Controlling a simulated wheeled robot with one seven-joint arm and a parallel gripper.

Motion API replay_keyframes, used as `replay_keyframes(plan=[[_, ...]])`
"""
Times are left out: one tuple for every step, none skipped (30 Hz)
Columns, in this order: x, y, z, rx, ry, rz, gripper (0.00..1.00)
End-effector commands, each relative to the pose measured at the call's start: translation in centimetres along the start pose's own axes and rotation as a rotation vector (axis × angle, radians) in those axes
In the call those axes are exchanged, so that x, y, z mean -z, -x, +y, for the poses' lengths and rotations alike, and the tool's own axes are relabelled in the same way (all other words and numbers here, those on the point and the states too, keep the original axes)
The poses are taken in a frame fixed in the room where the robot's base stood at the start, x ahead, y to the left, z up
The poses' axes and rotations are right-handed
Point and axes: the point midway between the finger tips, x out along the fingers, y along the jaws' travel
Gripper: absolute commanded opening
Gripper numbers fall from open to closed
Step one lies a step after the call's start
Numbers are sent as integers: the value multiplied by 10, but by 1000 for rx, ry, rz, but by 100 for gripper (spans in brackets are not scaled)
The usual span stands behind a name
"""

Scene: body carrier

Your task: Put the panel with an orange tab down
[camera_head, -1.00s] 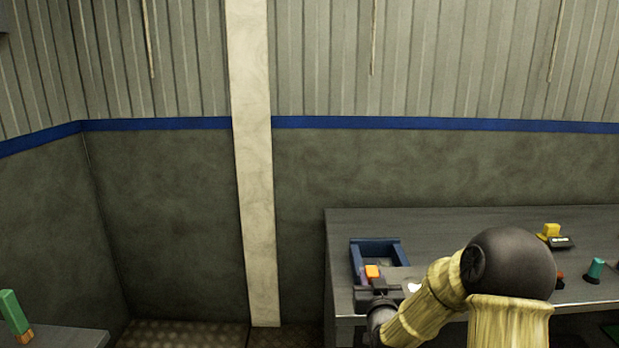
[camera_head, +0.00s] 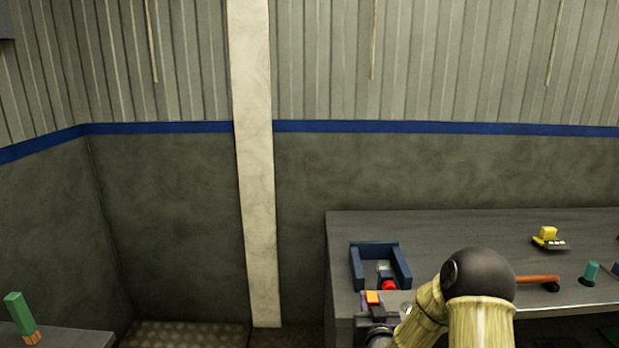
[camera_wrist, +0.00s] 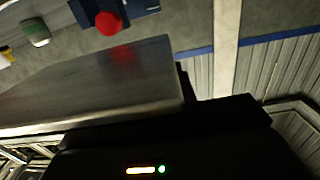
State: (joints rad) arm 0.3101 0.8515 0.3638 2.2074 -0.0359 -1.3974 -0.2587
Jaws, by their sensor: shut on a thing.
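The orange tab (camera_head: 373,297) shows just above my gripper (camera_head: 374,316) at the table's front left corner in the head view. The panel itself blends with the grey tabletop there, and my arm partly hides it. In the wrist view a broad, glossy grey plate (camera_wrist: 100,85), apparently the panel, spans the middle with a faint red reflection on it. My gripper is shut on the panel; its fingertips are hard to make out. I cannot tell whether the panel touches the table.
A blue open-fronted tray (camera_head: 358,268) stands behind my gripper, with a red round thing (camera_head: 389,286) at its front. A yellow item (camera_head: 547,234), an orange-brown bar (camera_head: 538,280) and a teal piece (camera_head: 591,272) lie to the right.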

Motion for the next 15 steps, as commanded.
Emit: replay_keyframes(plan=[[-8, 0, 0, -1, 0, -4, 0], [-14, 1, 0, -2, -1, -5, 0], [-22, 2, 1, -2, -1, -4, 0], [-29, 3, 1, -2, -1, -5, 0], [-35, 4, 1, -2, -1, -5, 0], [-43, 6, 1, -3, 0, -5, 0], [-49, 8, 0, -1, 0, -5, 0], [-56, 9, -1, 0, 0, -5, 0], [-64, 12, -3, 3, 0, -4, 0], [-70, 14, -4, 4, 1, -5, 0], [-76, 17, -4, 5, 2, -5, 0], [-84, 20, -5, 6, 2, -5, 0], [-91, 23, -5, 7, 3, -7, 0], [-96, 26, -6, 8, 3, -6, 0], [-104, 30, -6, 9, 4, -6, 0]])
